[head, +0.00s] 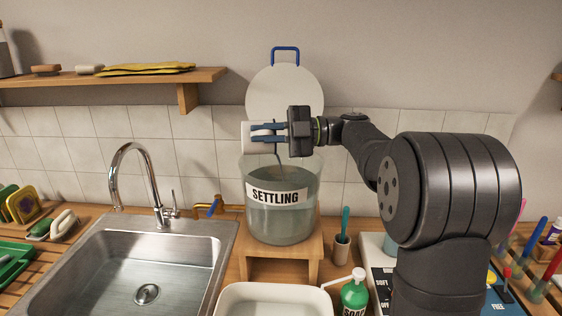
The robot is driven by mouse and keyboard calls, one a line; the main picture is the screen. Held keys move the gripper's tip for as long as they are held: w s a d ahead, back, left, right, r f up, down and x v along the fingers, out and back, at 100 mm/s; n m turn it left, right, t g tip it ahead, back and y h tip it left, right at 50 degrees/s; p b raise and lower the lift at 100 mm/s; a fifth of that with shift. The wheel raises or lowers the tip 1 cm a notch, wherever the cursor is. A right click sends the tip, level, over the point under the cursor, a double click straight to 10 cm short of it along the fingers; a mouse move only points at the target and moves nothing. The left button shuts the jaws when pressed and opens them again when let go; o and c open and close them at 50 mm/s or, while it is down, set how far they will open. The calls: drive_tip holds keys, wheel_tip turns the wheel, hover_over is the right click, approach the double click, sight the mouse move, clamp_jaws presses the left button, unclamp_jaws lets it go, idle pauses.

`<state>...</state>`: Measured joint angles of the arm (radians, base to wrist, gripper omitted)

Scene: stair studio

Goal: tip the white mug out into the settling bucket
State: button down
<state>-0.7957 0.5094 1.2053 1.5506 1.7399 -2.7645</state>
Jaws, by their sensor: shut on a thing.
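The white mug (247,136) is in my gripper (264,132), held above the settling bucket. The gripper's dark fingers are shut on it from the right. A thin grey stream (279,161) runs down from the mug's lower right into the bucket, so the mug appears tipped; its opening and inside are hidden. The settling bucket (264,221) is clear, labelled SETTLING, and holds grey, cloudy liquid. It stands upright on a wooden stand (280,248).
A steel sink (140,265) with a tap (128,150) is left of the bucket. A white basin (272,298) and a green soap bottle (354,295) are in front. A round white lid (284,88) with a blue handle is behind. A wooden shelf (120,82) is upper left.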

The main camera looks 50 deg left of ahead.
drive_tip(key=shift+w+d+r+g, duration=0.1)
drive_tip(key=shift+w+d+g, duration=0.1)
drive_tip(key=shift+w+g, duration=0.15)
